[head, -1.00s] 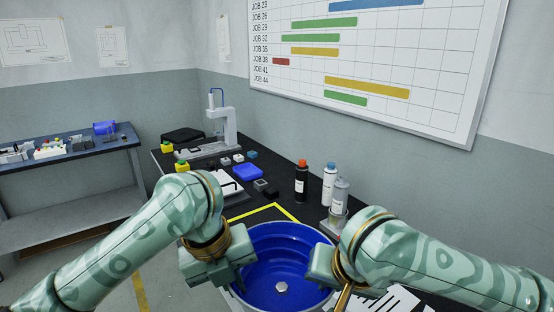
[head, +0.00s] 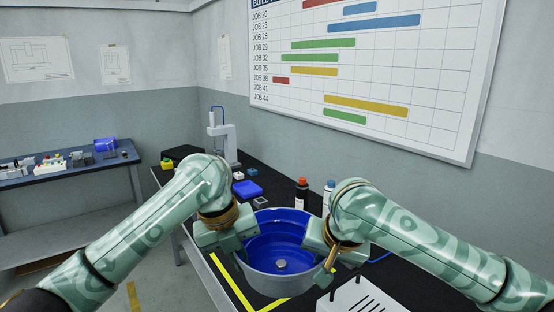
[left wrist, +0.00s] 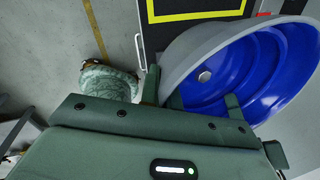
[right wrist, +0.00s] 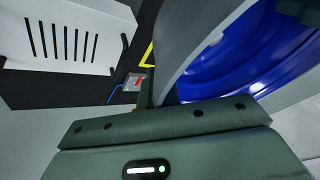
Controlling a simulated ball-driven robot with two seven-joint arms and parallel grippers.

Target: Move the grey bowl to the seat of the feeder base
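The bowl (head: 250,275) is grey outside and blue inside, with a metal hex piece at its bottom centre. It is level between my two grippers and seems to be held above the bench. My left gripper (head: 240,240) is shut on its left rim; in the left wrist view the fingers (left wrist: 190,100) straddle the wall of the bowl (left wrist: 180,50). My right gripper (head: 312,240) is shut on the right rim; in the right wrist view one finger shows outside the bowl wall (right wrist: 178,55). I cannot make out the feeder base or its seat; the bowl and arms hide part of the bench.
A yellow outline (head: 232,284) marks the black bench top, partly behind the bowl. A white slotted box (head: 352,298) stands at the near right. Bottles (head: 301,194), a blue tray (head: 247,188) and a grey upright stand (head: 225,143) are farther back. A wall chart hangs behind.

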